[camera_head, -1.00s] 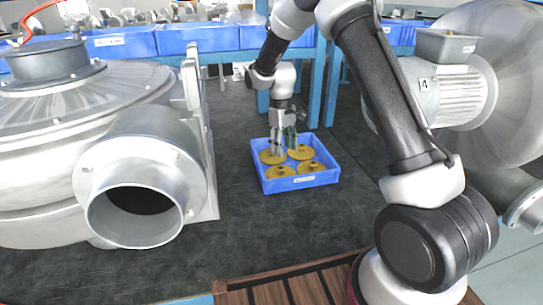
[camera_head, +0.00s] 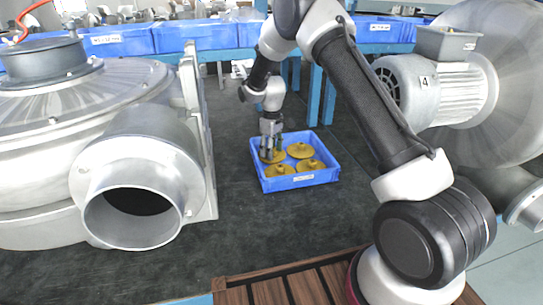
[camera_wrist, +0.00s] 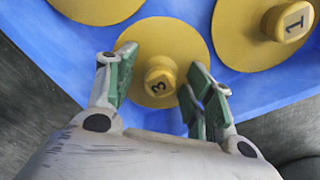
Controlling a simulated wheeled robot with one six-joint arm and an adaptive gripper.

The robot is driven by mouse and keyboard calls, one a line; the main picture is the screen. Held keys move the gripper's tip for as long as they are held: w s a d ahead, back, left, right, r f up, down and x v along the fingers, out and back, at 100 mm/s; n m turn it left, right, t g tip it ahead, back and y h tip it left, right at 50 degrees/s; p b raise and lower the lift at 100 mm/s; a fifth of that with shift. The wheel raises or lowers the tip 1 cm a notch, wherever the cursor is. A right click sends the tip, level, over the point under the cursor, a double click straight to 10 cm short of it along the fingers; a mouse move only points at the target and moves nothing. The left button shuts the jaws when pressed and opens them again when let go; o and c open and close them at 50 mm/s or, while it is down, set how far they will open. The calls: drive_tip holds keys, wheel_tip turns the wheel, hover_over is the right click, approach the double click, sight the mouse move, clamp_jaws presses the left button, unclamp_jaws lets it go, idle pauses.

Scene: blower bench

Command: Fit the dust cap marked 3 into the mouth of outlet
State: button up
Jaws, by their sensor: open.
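The yellow dust cap marked 3 (camera_wrist: 178,45) lies in the blue crate, its numbered knob up, between the fingertips in the wrist view. My gripper (camera_wrist: 160,85) is open above it, with green-padded fingers on both sides of the knob. In the head view my gripper (camera_head: 271,150) is over the left back part of the crate (camera_head: 302,181), hiding part of that cap (camera_head: 279,157). The outlet (camera_head: 132,218) is a grey round pipe mouth on the blower at the left, open and dark inside.
Another yellow cap marked 1 (camera_wrist: 257,22) lies next to cap 3, and more caps (camera_head: 310,167) lie in the crate. A second blower with motor marked 4 (camera_head: 440,90) stands at the right. Dark bench surface (camera_head: 240,225) is clear between crate and outlet.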

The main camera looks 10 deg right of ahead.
drive_tip(key=c, duration=1.1)
drive_tip(key=shift+c, duration=0.2)
